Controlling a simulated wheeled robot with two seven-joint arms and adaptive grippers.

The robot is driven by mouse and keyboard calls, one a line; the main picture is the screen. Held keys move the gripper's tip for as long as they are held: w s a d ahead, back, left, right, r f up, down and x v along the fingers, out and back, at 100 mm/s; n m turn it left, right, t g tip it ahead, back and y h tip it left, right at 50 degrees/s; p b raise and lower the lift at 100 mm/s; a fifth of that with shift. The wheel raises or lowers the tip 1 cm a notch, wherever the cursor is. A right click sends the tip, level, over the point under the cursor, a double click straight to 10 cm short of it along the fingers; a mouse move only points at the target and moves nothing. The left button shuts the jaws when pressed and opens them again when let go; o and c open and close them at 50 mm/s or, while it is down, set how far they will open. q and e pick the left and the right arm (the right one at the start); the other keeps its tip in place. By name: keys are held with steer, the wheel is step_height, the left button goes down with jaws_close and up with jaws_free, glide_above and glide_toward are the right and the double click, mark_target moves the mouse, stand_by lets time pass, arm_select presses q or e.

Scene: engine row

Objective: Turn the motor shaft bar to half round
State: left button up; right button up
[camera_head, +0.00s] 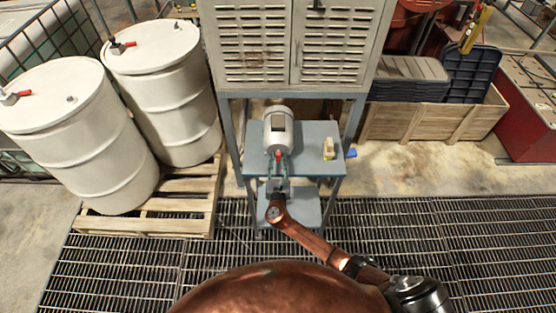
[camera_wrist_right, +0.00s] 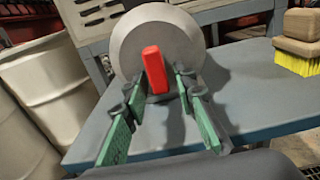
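The motor (camera_head: 279,137) is a grey-white cylinder lying on the blue-grey table, and its round end face (camera_wrist_right: 183,36) fills the middle of the right wrist view. The red shaft bar (camera_wrist_right: 154,70) stands out from that face, nearly upright with a slight tilt; it is a small red spot (camera_head: 278,155) in the head view. My right gripper (camera_wrist_right: 164,88) is open, its green-padded fingers on either side of the bar. The left finger looks very close to the bar; a gap shows on the right. Contact cannot be told. My left gripper is not in view.
A yellow-bristled brush (camera_head: 328,149) lies on the table (camera_head: 311,137) right of the motor. A louvred cabinet (camera_head: 290,45) rises behind. White drums (camera_head: 165,95) on a pallet stand left, and a wooden crate (camera_head: 425,122) stands right. Floor grating (camera_head: 480,235) is clear.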

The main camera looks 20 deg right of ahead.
steer(key=shift+o, duration=0.2)
steer(key=shift+r, duration=0.1)
steer(key=v, duration=1.2)
